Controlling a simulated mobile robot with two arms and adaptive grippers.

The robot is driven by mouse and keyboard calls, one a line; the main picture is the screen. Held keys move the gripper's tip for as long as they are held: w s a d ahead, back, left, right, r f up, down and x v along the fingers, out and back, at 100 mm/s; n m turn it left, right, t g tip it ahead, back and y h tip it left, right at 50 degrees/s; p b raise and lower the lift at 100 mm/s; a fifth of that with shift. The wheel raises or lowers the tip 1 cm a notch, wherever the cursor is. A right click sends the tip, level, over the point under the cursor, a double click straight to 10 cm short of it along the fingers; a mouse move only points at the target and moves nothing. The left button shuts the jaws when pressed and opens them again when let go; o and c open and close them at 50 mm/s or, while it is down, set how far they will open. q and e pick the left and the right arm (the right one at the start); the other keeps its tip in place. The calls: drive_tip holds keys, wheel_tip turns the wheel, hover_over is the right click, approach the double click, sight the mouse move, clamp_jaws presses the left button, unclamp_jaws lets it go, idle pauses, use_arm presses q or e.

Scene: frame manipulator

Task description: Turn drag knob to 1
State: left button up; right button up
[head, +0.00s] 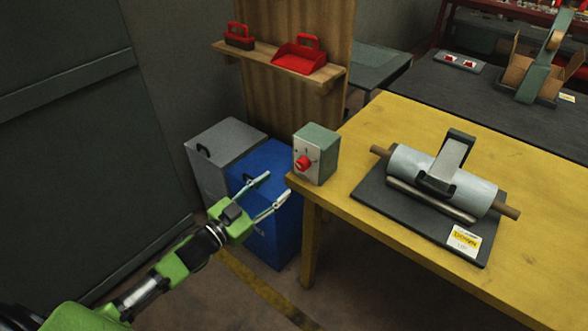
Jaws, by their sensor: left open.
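A red knob (303,163) sits on the light front plate of a small grey-green box (320,150). The box stands at the near left corner of the yellow table. The knob's markings are too small to read. My left gripper (279,186) is open and empty, its two fingers pointing up and right toward the box. My right gripper is not in view.
On the yellow table (400,115), a metal roller (408,165) lies on a dark base (375,205) right of the box. A blue cabinet (285,235) and a grey cabinet (215,145) stand left of the table. A wooden shelf (255,58) holds red items above.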

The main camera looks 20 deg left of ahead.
sight(300, 167)
use_arm(q)
drive_tip(key=x, duration=0.9)
drive_tip(key=shift+w+d+p, duration=0.25)
drive_tip(key=shift+w+p, duration=0.05)
drive_tip(key=shift+w, duration=0.05)
drive_tip(key=c, duration=1.1)
